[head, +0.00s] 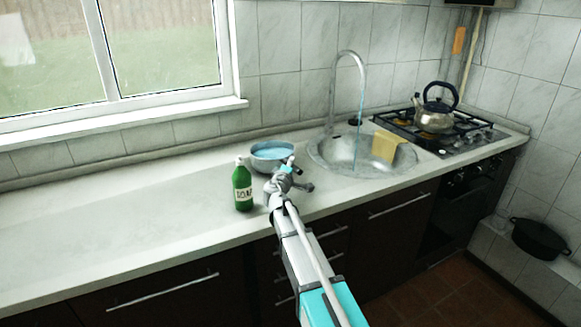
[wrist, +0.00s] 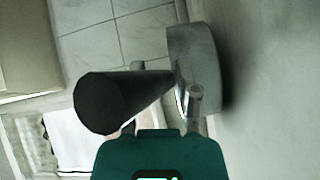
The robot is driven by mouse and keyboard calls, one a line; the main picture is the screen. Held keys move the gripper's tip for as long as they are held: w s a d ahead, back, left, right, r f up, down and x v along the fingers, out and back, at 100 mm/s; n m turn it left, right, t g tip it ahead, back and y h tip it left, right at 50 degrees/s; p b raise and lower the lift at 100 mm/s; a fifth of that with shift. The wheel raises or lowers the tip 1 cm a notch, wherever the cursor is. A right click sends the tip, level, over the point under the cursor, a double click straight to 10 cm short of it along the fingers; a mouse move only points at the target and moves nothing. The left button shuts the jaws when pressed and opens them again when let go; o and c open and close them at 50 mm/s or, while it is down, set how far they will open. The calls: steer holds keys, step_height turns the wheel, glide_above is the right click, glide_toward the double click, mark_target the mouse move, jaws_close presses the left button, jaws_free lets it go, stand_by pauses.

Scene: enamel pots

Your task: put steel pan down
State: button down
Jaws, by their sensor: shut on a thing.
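The pan looks about level and very close to the counter (head: 110,230). A dark shadow lies beside it in the wrist view. I cannot tell whether it touches the counter.
A green soap bottle (head: 242,190) stands close left of the pan. The counter's left is clear. A black pot (head: 538,240) sits at lower right.

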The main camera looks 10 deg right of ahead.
steer(key=shift+f+b, duration=0.5)
steer(key=shift+f, duration=0.25)
steer(key=shift+c, duration=1.9)
jaws_free()
steer(key=shift+s, duration=0.15)
steer(key=v, duration=1.2)
